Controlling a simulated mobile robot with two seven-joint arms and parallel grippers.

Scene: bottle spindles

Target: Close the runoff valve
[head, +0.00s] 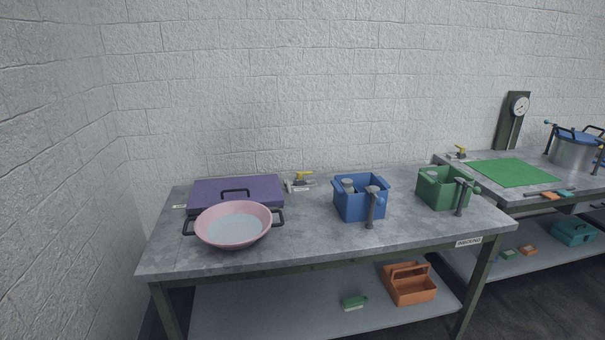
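A small valve with a yellow handle (302,176) sits at the back of the near table, between the purple box and the blue crate. A white label lies at its base; I cannot read it. A second yellow-handled valve (459,149) sits at the back left corner of the right table. I cannot tell which one is the runoff valve. Both are too small to tell whether they are open or shut. Neither of my grippers is in view.
The near table (290,244) holds a purple lidded box (210,188), a pink two-handled pan (213,236), a blue crate (350,208) and a green crate (435,194). Grey posts stand at both crates. The right table holds a green mat (512,172) and a steel pot (572,152).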

